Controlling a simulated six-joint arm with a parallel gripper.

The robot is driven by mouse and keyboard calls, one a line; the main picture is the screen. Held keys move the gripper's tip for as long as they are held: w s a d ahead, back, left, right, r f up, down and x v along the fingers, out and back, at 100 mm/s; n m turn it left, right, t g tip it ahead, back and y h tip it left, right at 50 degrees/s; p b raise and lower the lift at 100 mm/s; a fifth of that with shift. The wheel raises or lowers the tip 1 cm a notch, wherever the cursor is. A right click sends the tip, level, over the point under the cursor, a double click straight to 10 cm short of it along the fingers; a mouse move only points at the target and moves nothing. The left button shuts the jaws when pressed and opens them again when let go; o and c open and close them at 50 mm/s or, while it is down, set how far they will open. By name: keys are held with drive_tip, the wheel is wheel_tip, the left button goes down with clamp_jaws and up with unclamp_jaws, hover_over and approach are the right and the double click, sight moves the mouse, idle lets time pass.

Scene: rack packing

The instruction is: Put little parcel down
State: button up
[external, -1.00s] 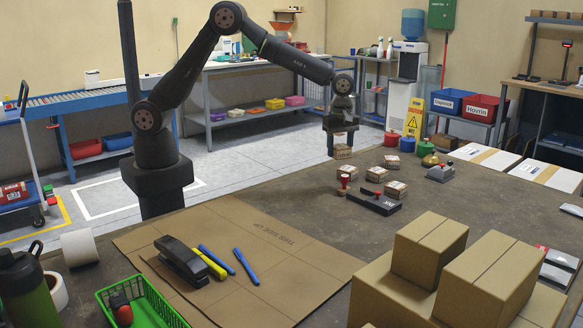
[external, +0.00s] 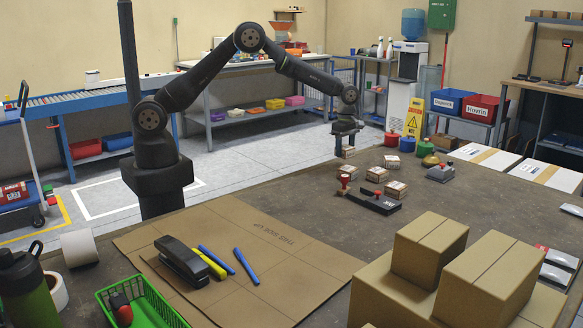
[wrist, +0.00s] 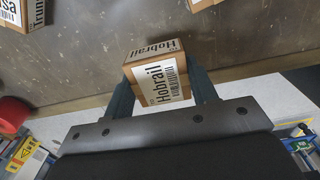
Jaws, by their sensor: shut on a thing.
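My gripper (external: 347,150) is at the far edge of the table, behind the other little parcels. In the wrist view its two fingers (wrist: 163,92) are shut on a small brown parcel (wrist: 158,86) with a white label reading "Hobrail". This parcel is small and partly hidden by the gripper in the external view (external: 349,153). In the wrist view it shows over the strip near the table edge; whether it touches the tabletop I cannot tell.
Several little parcels, such as this one (external: 392,161), sit on the grey table (external: 300,190). Large cartons (external: 430,245) stand front right.

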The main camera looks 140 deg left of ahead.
sight(345, 158)
drive_tip(key=shift+a+f, duration=0.1)
drive_tip(key=shift+f, duration=1.95)
drive_tip(key=shift+f, duration=0.2)
drive_tip(key=o, duration=1)
wheel_tip(345, 158, up, 12)
drive_tip(key=shift+r, duration=0.2)
